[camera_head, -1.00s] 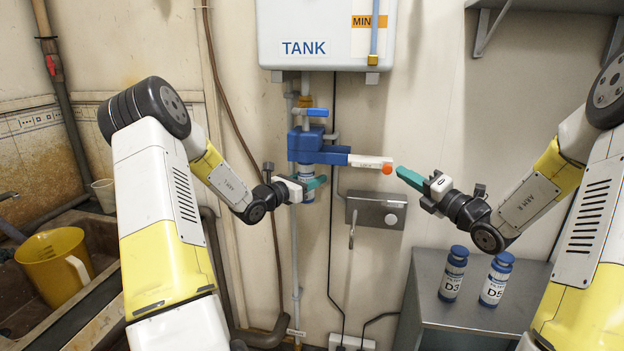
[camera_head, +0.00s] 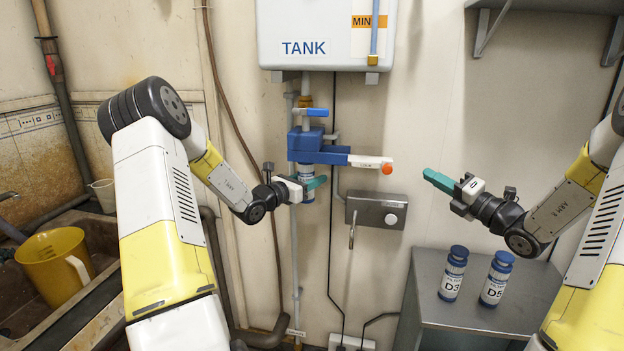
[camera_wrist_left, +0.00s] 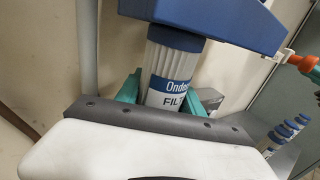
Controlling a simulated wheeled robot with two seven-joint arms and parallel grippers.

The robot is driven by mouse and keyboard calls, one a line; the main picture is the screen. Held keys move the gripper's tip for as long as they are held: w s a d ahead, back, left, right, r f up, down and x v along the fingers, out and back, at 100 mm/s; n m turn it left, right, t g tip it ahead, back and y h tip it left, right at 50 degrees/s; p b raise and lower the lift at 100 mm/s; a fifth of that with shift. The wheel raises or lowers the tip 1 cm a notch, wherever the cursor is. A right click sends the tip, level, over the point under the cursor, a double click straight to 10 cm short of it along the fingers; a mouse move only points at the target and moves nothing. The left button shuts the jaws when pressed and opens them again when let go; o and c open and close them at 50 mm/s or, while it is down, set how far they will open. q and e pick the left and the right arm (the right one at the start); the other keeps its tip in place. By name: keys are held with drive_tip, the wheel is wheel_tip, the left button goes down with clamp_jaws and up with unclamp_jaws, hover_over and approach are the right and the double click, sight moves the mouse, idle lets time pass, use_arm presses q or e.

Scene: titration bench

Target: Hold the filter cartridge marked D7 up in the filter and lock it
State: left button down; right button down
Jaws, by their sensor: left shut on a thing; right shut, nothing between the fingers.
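The blue filter head (camera_head: 305,146) hangs on the pipe below the tank, with a blue arm and a white lever with an orange tip (camera_head: 372,162) reaching right. A white and blue cartridge (camera_head: 306,183) stands upright under the head; it also shows in the left wrist view (camera_wrist_left: 172,70), its top up against the head. Its D7 mark is not visible. My left gripper (camera_head: 314,184) is shut on this cartridge, teal fingers either side of it. My right gripper (camera_head: 437,180) is shut and empty, right of the lever and apart from it.
Cartridges D3 (camera_head: 453,274) and D5 (camera_head: 495,279) stand on a grey cabinet (camera_head: 470,318) at the lower right. A grey metal wall box (camera_head: 375,211) is below the lever. A blue valve handle (camera_head: 311,112) is above the filter head. A yellow jug (camera_head: 52,262) is at left.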

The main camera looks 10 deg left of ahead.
use_arm(q)
drive_tip(key=c, duration=0.7)
unclamp_jaws()
drive_tip(key=shift+o, duration=0.2)
